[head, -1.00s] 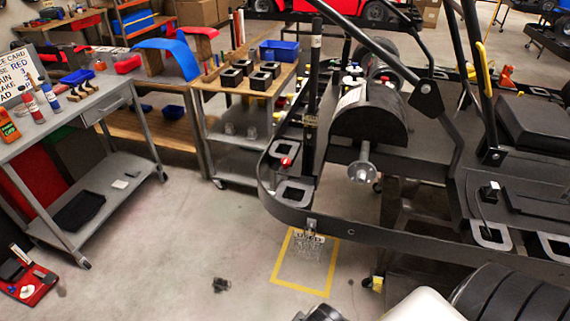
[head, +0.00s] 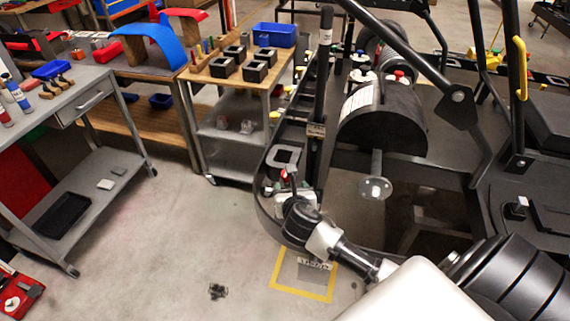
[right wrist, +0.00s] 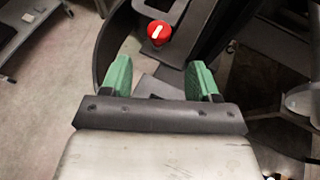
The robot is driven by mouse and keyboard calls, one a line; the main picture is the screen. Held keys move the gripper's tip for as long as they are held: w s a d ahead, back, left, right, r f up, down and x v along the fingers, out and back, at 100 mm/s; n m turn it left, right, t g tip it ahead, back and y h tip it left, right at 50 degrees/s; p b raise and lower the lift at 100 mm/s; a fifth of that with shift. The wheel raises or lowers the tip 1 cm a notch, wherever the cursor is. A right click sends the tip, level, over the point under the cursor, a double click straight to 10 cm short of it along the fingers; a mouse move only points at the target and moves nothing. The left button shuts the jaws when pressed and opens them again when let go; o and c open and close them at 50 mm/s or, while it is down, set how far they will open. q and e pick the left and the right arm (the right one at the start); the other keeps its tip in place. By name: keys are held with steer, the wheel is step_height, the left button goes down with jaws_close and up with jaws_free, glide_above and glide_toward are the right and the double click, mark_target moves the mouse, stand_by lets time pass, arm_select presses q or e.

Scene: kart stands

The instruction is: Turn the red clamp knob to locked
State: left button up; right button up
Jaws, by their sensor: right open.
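The red clamp knob (right wrist: 159,32) is round with a white line across its face. It sits on the black kart frame, beyond my fingertips in the right wrist view. In the head view the knob (head: 284,173) is small and partly covered by my right gripper (head: 289,183). The right gripper also shows in the right wrist view (right wrist: 160,76), its two green fingers spread wide with nothing between them. The fingers do not touch the knob. The knob's lock state cannot be read. My left gripper is not in view.
The kart's black side rail (head: 267,205) curves around the knob area, and a dark upright post (head: 318,105) stands close by. A trolley (head: 228,140) with black blocks and a blue bin (head: 274,34) is behind. Open floor (head: 165,235) lies to the left.

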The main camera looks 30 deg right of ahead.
mark_target(286, 177)
steer(key=shift+w+r, duration=0.1)
steer(key=x, duration=0.3)
steer(key=shift+w, duration=0.1)
steer(key=x, duration=0.5)
steer(key=shift+w+d, duration=0.15)
steer(key=shift+w, duration=0.1)
steer(key=shift+c, duration=0.2)
steer(key=c, duration=0.8)
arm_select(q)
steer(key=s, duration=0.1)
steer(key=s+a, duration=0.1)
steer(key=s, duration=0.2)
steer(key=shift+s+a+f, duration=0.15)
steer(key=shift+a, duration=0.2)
arm_select(e)
steer(key=shift+c, duration=0.2)
